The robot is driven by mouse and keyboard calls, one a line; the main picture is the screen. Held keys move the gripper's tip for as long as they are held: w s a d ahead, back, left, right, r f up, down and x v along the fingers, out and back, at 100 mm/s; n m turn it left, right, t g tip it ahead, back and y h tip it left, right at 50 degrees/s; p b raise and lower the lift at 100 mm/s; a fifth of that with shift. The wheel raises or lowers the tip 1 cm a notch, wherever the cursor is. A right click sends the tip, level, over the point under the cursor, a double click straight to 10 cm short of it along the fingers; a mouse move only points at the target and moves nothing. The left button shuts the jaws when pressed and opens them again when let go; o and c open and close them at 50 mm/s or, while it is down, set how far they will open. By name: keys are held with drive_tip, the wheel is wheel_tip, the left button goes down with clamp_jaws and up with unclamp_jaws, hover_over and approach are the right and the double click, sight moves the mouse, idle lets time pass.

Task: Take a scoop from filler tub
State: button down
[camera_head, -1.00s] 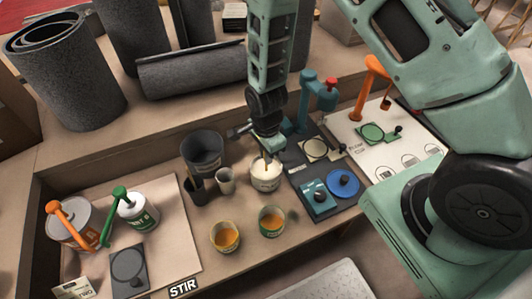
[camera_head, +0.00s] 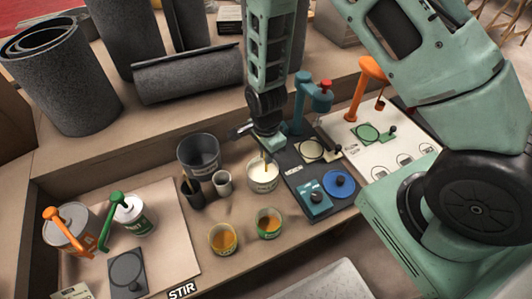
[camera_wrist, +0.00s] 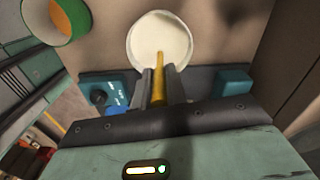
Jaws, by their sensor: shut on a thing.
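The filler tub (camera_head: 262,181) is a small round white tub filled with pale cream paste. It stands on the bench in the middle of the head view, beside the dark mat. My gripper (camera_head: 266,147) is just above the tub, pointing down. In the wrist view my gripper (camera_wrist: 158,85) is shut on a thin yellow-brown scoop (camera_wrist: 159,66). The scoop's far end reaches over the pale filler in the tub (camera_wrist: 135,38) and appears to touch or enter it. Its tip cannot be made out.
Two cups with orange contents, one yellow (camera_head: 222,239) and one green (camera_head: 268,223), stand in front. A dark bucket (camera_head: 199,152), a dark holder (camera_head: 193,194) and a grey cup (camera_head: 222,183) are left. A teal dispenser (camera_head: 314,98) and blue disc (camera_head: 339,183) are right.

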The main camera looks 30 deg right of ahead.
drive_tip(key=shift+r+p, duration=4)
drive_tip(key=shift+r, duration=1.05)
